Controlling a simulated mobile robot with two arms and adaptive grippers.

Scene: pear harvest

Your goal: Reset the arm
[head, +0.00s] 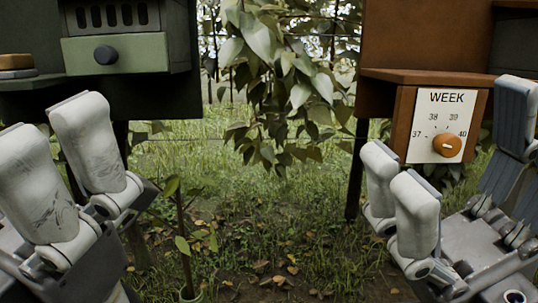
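My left gripper (66,118) is at the lower left of the head view. Two pale, scuffed fingers stand upright on its grey palm, and no opposing finger can be made out. My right gripper (450,135) is at the lower right. Its two pale fingers on the left stand well apart from a dark-padded finger on the right, with nothing between them.
A green cabinet (115,54) with a dark knob stands upper left. A brown wooden box (402,125) with a WEEK dial and orange knob (447,145) is right. Leafy branches (275,80) hang between them. A small seedling (184,245) rises beside my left gripper. The middle ground is open.

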